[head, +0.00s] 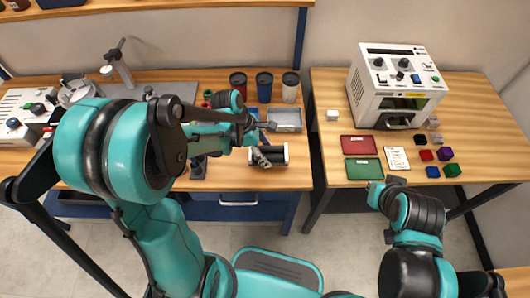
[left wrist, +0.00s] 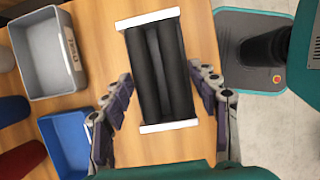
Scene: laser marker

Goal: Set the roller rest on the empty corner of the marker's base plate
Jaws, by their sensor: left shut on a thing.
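The roller rest (head: 268,158), with black rollers between white end plates, is at the front right of the left table. In the left wrist view the roller rest (left wrist: 160,70) lies between the fingers, which press against its long sides. My left gripper (head: 262,152) is shut on it; I cannot tell whether it touches the table. The white marker (head: 372,95) stands at the back of the right table, with its front opening partly visible. Its base plate and the empty corner are not clearly visible. My right gripper (head: 385,187) is near the right table's front edge; its fingers are unclear.
A red tray (head: 358,146), a green tray (head: 362,170) and a white card (head: 396,159) lie before the marker. Several coloured blocks (head: 445,154) are to their right. A grey bin (head: 285,119) and three cups (head: 264,88) stand behind the roller rest. A gap separates the tables.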

